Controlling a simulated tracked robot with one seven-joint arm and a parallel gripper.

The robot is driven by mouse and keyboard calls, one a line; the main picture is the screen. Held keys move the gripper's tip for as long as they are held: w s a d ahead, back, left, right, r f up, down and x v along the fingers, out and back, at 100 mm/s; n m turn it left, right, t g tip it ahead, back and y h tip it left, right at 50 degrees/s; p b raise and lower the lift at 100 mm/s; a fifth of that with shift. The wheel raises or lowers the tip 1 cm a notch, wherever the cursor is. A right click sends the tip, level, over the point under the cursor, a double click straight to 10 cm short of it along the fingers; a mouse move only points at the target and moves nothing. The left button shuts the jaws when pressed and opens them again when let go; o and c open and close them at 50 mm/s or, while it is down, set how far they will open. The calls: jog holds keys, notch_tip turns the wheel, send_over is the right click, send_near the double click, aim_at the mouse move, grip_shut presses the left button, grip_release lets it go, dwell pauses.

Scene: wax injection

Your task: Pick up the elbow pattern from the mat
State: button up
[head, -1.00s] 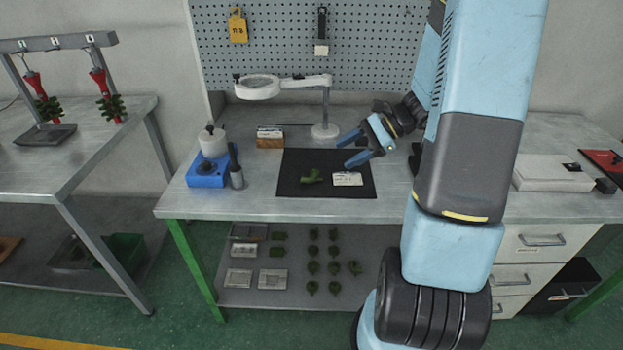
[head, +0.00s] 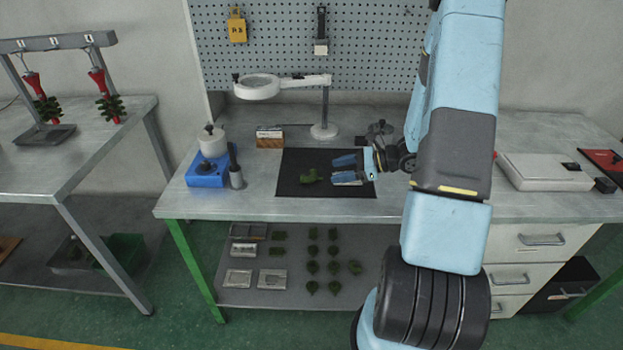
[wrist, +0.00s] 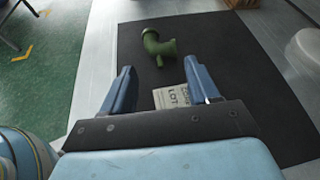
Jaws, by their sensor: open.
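The elbow pattern (head: 311,176) is a small green bent pipe piece lying on the black mat (head: 292,159). In the wrist view the elbow pattern (wrist: 157,45) lies beyond my fingertips, apart from them and about centred between them. The mat (wrist: 227,40) fills the area under my gripper. My gripper (head: 338,169) is open and empty, just right of the elbow pattern, with its fingers pointing left toward it. In the wrist view my gripper (wrist: 160,75) has its two blue fingers spread wide. A white lot card (wrist: 171,97) lies on the mat between the fingers, partly hidden.
A magnifier lamp (head: 324,130) stands behind the mat, with a small card holder (head: 269,138) left of it. A blue fixture (head: 207,172) and a grey bottle (head: 235,170) stand left of the mat. A white box (head: 545,172) lies at right. Bare table lies along the front edge.

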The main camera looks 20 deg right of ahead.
aim_at(315, 175)
jog(key=shift+x, duration=3.6)
jog(key=shift+w+r, duration=0.1)
jog(key=c, duration=0.7)
